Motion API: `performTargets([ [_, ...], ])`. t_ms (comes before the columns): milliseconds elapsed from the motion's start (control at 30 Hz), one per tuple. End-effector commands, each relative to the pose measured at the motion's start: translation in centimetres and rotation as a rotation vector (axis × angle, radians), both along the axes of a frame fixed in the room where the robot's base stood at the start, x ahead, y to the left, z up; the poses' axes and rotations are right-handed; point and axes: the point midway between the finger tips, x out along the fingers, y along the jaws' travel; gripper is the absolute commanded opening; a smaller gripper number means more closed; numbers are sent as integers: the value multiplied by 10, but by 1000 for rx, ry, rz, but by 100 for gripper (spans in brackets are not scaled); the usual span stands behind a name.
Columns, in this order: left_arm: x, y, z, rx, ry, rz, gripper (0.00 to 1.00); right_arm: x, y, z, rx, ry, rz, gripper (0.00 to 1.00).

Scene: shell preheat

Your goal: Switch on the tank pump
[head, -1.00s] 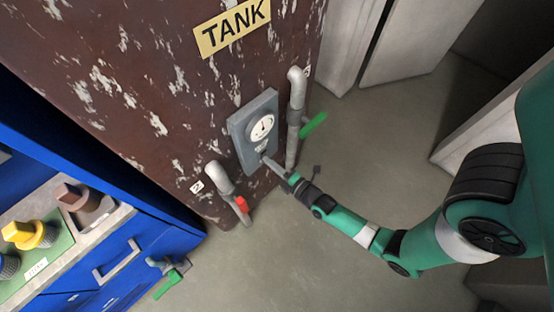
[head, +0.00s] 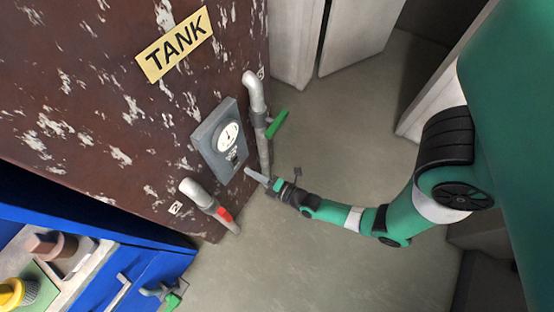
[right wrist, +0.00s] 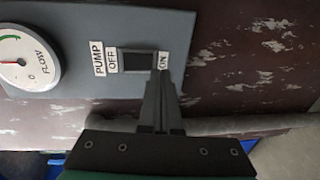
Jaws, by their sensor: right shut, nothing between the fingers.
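The grey pump panel (head: 207,148) is mounted on the rusty brown tank (head: 90,120), under a yellow TANK label (head: 174,45). It carries a round white flow gauge (head: 229,135) and, below it, a small pump switch (head: 236,156). In the right wrist view the dark switch (right wrist: 137,62) lies between the OFF and ON labels; which way it is set I cannot tell. My right gripper (head: 248,171) is shut and empty, just off the panel's lower right corner. In the right wrist view its fingertips (right wrist: 161,75) overlap the ON end. My left gripper is out of view.
A pipe with a green handle (head: 277,124) stands right of the panel, close to my right gripper. A pipe with a red handle (head: 224,215) is at lower left. The floor (head: 310,265) is open.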

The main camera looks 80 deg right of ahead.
Motion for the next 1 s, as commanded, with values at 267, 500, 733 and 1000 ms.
performTargets([
  [267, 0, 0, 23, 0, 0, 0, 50, -71, 33, -8, 1, 5, 5, 0],
  [500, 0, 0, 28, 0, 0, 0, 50, -90, 42, -12, -1, -1, 4, 0],
  [733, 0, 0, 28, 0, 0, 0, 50, -92, 41, -12, -2, -1, -1, 0],
  [1000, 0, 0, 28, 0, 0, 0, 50, -91, 41, -12, -2, -1, 0, 0],
])
